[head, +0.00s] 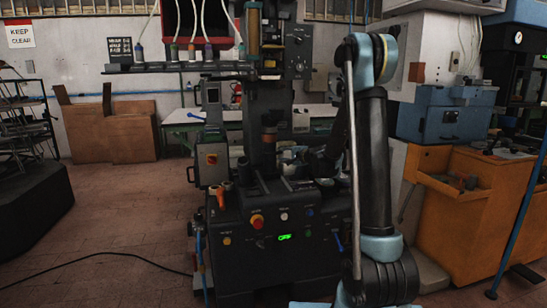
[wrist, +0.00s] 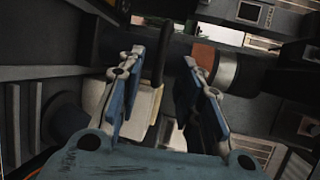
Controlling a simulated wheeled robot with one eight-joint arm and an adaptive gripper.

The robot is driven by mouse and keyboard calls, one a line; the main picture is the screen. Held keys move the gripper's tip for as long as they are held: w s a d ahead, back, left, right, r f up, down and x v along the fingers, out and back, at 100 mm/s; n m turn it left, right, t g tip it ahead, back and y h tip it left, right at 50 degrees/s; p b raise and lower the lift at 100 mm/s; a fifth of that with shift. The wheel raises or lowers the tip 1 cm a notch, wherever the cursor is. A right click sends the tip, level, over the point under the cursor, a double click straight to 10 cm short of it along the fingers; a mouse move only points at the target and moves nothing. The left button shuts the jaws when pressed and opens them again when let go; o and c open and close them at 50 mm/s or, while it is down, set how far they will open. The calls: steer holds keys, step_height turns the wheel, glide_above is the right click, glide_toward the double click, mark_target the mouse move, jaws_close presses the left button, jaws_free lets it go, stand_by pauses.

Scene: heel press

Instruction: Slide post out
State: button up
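The heel press (head: 270,235) stands in the middle of the head view. A dark upright post with a brown band (head: 268,138) rises at its centre; I take this as the post, but cannot be sure. In the wrist view a dark cylinder with a brown and silver band (wrist: 207,60) lies behind and right of the right fingertip. My gripper (wrist: 163,57) is open, with blue-padded fingers apart and nothing visibly held between them. In the head view my arm reaches toward the press's middle, and the gripper is too dark and hidden to make out.
A control panel with a red knob (head: 257,221) and green display (head: 285,237) fronts the press. A shelf with bottles (head: 190,67) hangs above. An orange bench (head: 462,215) stands right. A black cable (head: 110,254) crosses the open floor at left.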

mark_target(274, 153)
steer(key=x, duration=0.8)
steer(key=shift+w, duration=0.1)
jaws_close()
